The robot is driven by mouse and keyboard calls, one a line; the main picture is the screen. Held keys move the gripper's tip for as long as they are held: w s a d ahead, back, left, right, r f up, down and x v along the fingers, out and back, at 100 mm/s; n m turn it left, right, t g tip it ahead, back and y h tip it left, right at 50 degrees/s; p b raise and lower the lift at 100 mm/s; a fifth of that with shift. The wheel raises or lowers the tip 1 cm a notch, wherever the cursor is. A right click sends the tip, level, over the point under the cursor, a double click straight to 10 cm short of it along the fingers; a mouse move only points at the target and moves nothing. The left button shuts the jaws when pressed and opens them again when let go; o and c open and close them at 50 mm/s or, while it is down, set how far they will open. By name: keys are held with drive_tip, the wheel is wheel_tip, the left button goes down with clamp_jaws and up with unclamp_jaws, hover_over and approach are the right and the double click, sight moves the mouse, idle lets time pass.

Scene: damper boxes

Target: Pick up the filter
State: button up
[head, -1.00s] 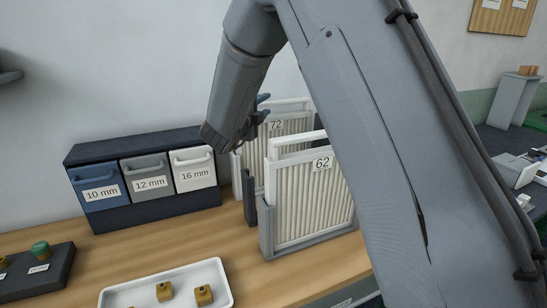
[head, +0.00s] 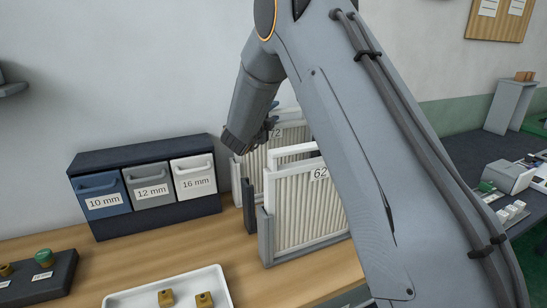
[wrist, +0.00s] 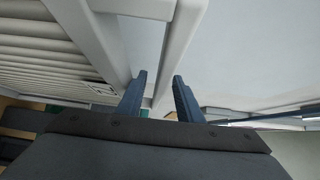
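Two pleated filters with white frames stand upright in grey holders in the head view. The one labelled 62 (head: 300,210) is in front, and the one labelled 72 (head: 257,162) is behind it, partly hidden. My gripper (head: 271,126) is at the upper part of the 72 filter, its fingers partly hidden by my wrist. In the wrist view, the two blue fingers of my gripper (wrist: 160,92) are apart, with a white frame edge (wrist: 172,72) running between them. Neither finger looks clearly pressed against it.
A dark cabinet (head: 150,157) with drawers marked 10, 12 and 16 mm stands to the left. A white tray (head: 130,298) with brass pieces and a dark block (head: 62,272) are in front. Some wooden tabletop (head: 205,250) is clear. My arm covers the right of the filters.

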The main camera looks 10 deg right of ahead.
clamp_jaws()
idle(1.4)
